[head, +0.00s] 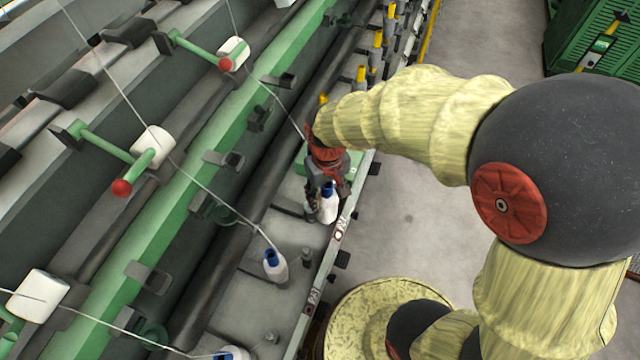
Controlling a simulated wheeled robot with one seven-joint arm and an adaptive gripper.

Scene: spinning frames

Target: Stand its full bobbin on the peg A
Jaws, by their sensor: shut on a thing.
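My gripper (323,192), dark with a red wrist, points down over the machine's front rail. It is shut on a full bobbin (328,208), white with a blue top, which hangs roughly upright below and between its fingers. Whether the bobbin's foot touches the rail cannot be told. A bare grey peg (307,256) stands on the rail nearer the camera, and a second short peg (271,338) stands further down. Labels on the rail's edge are too small to read surely, so I cannot tell which peg is A.
A white bobbin with a blue top (275,266) stands left of the bare peg, with thread running up from it. Another bobbin (232,354) is cut by the bottom edge. Yellow-topped spindles (361,75) line the far rail. Grey floor (410,225) lies right of the machine.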

